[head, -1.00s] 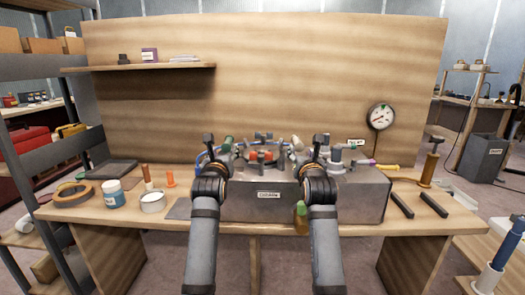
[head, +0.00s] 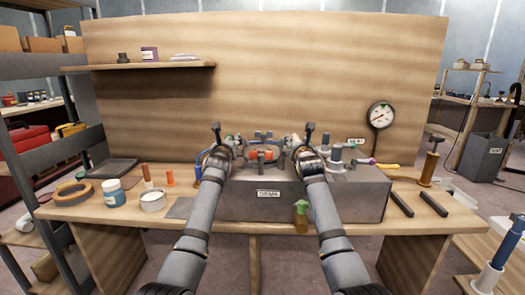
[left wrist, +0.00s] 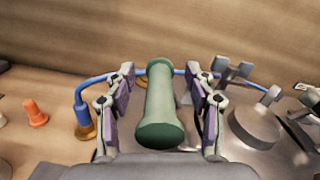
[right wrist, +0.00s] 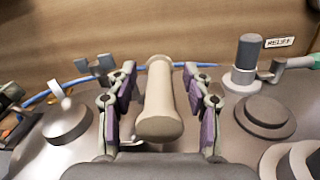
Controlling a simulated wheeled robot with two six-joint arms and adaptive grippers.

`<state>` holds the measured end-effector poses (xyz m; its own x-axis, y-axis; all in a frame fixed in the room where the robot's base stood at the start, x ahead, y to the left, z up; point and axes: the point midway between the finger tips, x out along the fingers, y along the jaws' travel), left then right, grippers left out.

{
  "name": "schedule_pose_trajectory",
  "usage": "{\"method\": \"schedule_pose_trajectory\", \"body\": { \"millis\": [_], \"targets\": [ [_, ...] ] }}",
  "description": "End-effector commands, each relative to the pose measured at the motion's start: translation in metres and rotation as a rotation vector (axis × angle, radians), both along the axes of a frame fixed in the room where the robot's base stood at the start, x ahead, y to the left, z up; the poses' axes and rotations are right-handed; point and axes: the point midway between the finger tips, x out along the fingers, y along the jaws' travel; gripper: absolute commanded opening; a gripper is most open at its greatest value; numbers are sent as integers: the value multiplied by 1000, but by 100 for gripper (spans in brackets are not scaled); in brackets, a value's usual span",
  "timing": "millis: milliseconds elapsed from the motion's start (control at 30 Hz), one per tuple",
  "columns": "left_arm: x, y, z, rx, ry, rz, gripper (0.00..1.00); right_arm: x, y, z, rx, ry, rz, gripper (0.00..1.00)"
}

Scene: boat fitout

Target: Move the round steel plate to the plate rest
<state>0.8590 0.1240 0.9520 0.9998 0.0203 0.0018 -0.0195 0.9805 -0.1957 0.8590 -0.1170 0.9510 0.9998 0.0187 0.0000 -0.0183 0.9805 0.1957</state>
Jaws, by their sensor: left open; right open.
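A green handle (left wrist: 160,105) stands between the spread fingers of my left gripper (left wrist: 160,84) in the left wrist view. A cream handle (right wrist: 159,105) stands between the spread fingers of my right gripper (right wrist: 160,84) in the right wrist view. Both grippers are open, one finger on each side of its handle. In the head view both are over the grey metal box. A pale grey round surface (right wrist: 60,148) shows beside the cream handle; I cannot tell whether it is the steel plate. Two dark parallel bars (head: 401,204) at the bench's right look like the plate rest.
The grey box (head: 268,208) carries pipes and fittings. A pressure gauge (head: 381,116) stands behind it. A blue hose (left wrist: 85,95) runs near the green handle.

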Motion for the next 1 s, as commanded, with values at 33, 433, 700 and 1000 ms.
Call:
{"method": "schedule_pose_trajectory", "body": {
  "millis": [33, 433, 700, 1000],
  "targets": [
    [0, 0, 0, 0, 0, 0, 55, 0, 0, 0, 0, 0, 0, 50],
    [0, 0, 0, 0, 1, 0, 9, 0, 0, 0, 0, 1, 0, 4],
    [0, 0, 0, 0, 1, 0, 0, 0, 0, 0, -1, 1, 0, 0],
    [-1, 0, 6, -1, -8, -1, 0, -1, 0, 6, 0, -8, 0, 0]
  ]
}}
